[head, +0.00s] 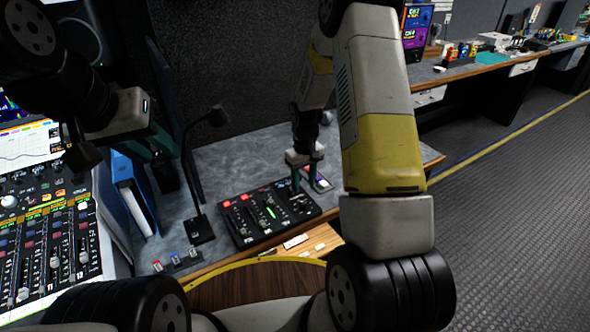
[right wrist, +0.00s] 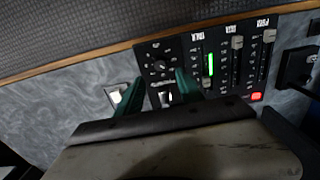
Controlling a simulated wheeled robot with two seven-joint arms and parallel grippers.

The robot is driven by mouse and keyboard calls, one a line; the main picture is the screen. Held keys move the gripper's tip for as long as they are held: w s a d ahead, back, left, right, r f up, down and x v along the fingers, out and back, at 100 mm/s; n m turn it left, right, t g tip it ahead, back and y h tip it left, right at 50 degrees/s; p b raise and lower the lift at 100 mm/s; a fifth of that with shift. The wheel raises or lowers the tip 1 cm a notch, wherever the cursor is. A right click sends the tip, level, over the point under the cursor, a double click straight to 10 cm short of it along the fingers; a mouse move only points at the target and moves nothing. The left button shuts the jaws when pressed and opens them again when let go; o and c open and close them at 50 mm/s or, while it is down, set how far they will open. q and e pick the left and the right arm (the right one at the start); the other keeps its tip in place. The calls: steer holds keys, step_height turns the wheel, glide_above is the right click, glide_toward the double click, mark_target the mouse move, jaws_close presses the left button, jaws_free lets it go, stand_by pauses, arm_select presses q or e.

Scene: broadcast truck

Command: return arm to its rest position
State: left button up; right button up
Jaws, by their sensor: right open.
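My right gripper (head: 307,178) points down at the right end of a black control panel (head: 262,228) with several sliders and a green light. In the right wrist view its two green fingers (right wrist: 158,92) are apart, with nothing held between them. They are over or beside the panel's (right wrist: 222,62) knob end; I cannot tell whether they touch it. My right arm (head: 380,130) crosses the middle of the head view. My left gripper (head: 160,150) is at the left, close to blue binders (head: 133,190); its fingertips are partly hidden.
A black gooseneck lamp or microphone (head: 200,228) stands left of the panel. A large mixing console (head: 50,245) fills the lower left. Grey desk (head: 245,155) behind the panel is clear.

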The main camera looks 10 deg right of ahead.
steer(key=shift+r, duration=0.1)
steer(key=s+r+m+t+y, duration=0.15)
steer(key=s+r, duration=0.25)
steer(key=r, duration=0.7)
steer(key=s+r+t+h, duration=0.15)
steer(key=s+r, duration=0.25)
steer(key=r, duration=0.7)
steer(key=s+a+r+m+t+y, duration=0.1)
steer(key=s+r, duration=0.4)
steer(key=s, duration=0.3)
steer(key=s+a+r+m+t+y, duration=0.1)
steer(key=s+r+t, duration=0.1)
steer(key=s+r, duration=0.3)
steer(key=s, duration=0.3)
steer(key=shift+s+r, duration=0.3)
steer(key=shift+r, duration=0.1)
steer(key=shift+a, duration=0.1)
